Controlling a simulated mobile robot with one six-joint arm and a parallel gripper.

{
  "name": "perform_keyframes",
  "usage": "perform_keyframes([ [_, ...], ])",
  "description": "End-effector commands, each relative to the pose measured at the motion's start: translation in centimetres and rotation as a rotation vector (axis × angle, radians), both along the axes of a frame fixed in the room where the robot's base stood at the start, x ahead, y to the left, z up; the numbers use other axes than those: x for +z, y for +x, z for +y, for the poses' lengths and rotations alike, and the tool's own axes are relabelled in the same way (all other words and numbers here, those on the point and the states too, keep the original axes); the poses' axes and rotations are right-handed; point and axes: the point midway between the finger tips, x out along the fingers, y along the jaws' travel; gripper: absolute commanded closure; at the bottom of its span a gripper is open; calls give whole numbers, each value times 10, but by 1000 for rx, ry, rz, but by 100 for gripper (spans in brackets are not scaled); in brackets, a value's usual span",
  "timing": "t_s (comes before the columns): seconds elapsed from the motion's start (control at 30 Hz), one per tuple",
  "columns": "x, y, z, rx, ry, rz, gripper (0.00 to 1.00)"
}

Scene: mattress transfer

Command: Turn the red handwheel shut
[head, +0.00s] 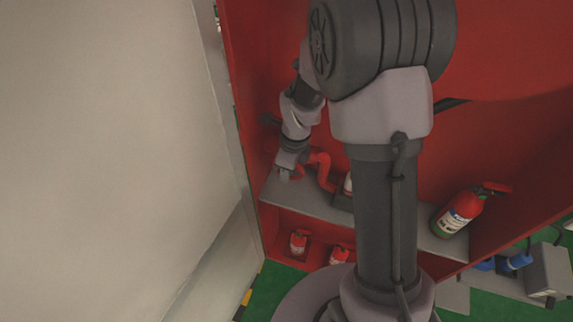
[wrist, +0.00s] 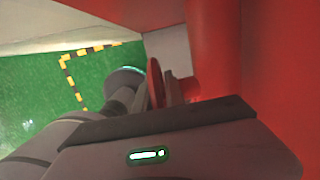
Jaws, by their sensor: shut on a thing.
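The red handwheel (wrist: 154,83) shows nearly edge-on in the wrist view, as a thin red disc beside the gripper's fingers. In the head view only a bit of it (head: 297,173) shows by my gripper (head: 285,174), at the left end of the grey shelf. My gripper is shut on the handwheel's rim; it also shows in the wrist view (wrist: 163,92). A red pipe (head: 322,165) stands just right of the wheel and fills the right of the wrist view. My wrist housing hides part of the grip.
The grey shelf (head: 310,193) is inside a red cabinet. A fire extinguisher (head: 459,214) stands on its right. Smaller red extinguishers (head: 298,243) sit below. A pale wall (head: 100,150) is close on the left. Green floor with yellow-black tape (wrist: 66,68) is open beyond.

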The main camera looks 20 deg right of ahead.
Motion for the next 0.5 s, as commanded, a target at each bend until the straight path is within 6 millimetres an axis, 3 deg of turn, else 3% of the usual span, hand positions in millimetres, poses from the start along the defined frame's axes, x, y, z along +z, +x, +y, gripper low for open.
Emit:
perform_keyframes([
  [0.13,0,1,0,-1,1,-3,100],
  [0.17,0,1,0,-1,1,-3,84],
  [0.27,0,1,0,0,0,-3,64],
  [0.5,0,1,0,0,1,-2,64],
])
